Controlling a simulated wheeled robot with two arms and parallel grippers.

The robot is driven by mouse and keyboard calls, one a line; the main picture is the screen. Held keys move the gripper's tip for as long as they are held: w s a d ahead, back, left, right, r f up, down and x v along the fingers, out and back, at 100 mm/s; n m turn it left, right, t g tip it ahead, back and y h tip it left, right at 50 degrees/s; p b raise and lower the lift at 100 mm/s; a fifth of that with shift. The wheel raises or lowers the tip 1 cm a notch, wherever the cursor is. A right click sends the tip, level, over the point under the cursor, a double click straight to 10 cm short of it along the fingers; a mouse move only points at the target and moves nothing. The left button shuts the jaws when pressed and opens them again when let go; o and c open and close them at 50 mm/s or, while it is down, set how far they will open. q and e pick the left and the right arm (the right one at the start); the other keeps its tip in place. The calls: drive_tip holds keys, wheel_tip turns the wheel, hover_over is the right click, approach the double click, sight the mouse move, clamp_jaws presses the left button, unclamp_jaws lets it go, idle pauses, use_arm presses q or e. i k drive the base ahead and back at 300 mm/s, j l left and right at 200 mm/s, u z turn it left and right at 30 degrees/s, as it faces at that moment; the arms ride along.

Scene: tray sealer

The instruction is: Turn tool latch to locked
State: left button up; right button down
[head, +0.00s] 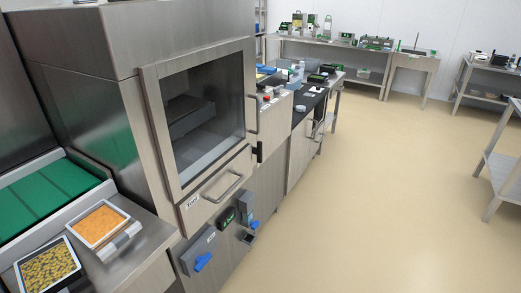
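The tray sealer is a steel machine (125,70) with a framed window door (205,105), shut at the front left. Below the door is a panel with a bar handle (222,188) and a small white label, too small to read surely. Lower down, a grey box (190,250) carries a blue lever (203,262) that points down and to the right. A second, smaller blue handle (254,225) sits on a grey unit further right. I cannot tell for sure which is the tool latch or its setting. Neither of my grippers is in view.
A tray of orange food (125,213) and a tray of yellowish food (76,288) lie at the lower left beside a green belt (45,205). A dark-topped counter (308,102) continues beyond the machine. The beige floor (390,200) to the right is clear.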

sight(258, 151)
drive_tip(key=u, duration=0.2)
drive_tip(key=i+l+u, duration=0.25)
drive_tip(key=u, duration=0.15)
drive_tip(key=i+l+u, duration=0.2)
drive_tip(key=l+u, duration=0.2)
drive_tip(key=l, duration=0.15)
drive_tip(key=i+l, duration=0.15)
drive_tip(key=l, duration=0.25)
drive_tip(key=i+l+u, duration=0.1)
drive_tip(key=l, duration=0.35)
drive_tip(key=i+l, duration=0.15)
drive_tip(key=l, duration=0.3)
drive_tip(key=i+l+u, duration=0.1)
drive_tip(key=l, duration=0.3)
drive_tip(key=i, duration=0.05)
